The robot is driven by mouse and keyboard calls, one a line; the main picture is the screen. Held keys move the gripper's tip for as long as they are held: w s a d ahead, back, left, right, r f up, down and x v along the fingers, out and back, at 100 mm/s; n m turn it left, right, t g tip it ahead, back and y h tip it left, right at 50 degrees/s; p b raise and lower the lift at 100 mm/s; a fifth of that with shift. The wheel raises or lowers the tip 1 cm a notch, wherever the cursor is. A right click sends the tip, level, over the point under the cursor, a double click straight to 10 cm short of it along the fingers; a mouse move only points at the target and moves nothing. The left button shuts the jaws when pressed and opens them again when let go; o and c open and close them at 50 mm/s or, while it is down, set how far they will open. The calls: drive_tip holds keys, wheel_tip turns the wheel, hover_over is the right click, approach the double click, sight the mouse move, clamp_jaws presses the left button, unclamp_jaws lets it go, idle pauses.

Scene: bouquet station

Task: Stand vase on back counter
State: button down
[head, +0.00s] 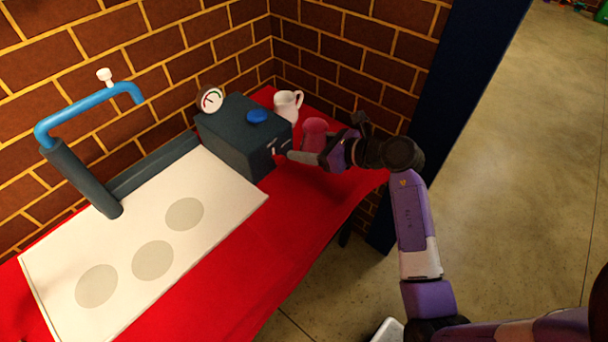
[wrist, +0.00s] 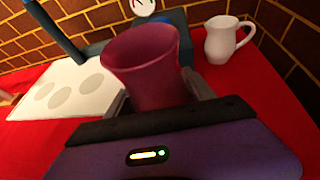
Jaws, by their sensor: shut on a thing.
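The vase is a plain dark pink cup shape, wider at its open top. In the head view the vase (head: 315,131) is at the right end of the red-covered counter (head: 235,237), partly behind my gripper (head: 300,157). In the wrist view the vase (wrist: 150,68) is upright between the two fingers of my gripper (wrist: 168,98), which is shut on it. Its lower part is hidden by the gripper body. I cannot tell whether its base touches the red surface.
A white pitcher (head: 286,106) stands behind the vase. A dark box (head: 236,135) with a gauge (head: 210,100) and blue knob is to the left. A white board (head: 140,245) with grey circles and a blue-piped tap (head: 85,110) lie further left. Brick walls close the back.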

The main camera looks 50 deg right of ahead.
sight(306, 181)
wheel_tip(306, 181, down, 11)
drive_tip(key=shift+f+b, duration=0.15)
drive_tip(key=shift+b, duration=0.5)
drive_tip(key=shift+c, duration=1.8)
unclamp_jaws()
drive_tip(key=shift+f, duration=0.2)
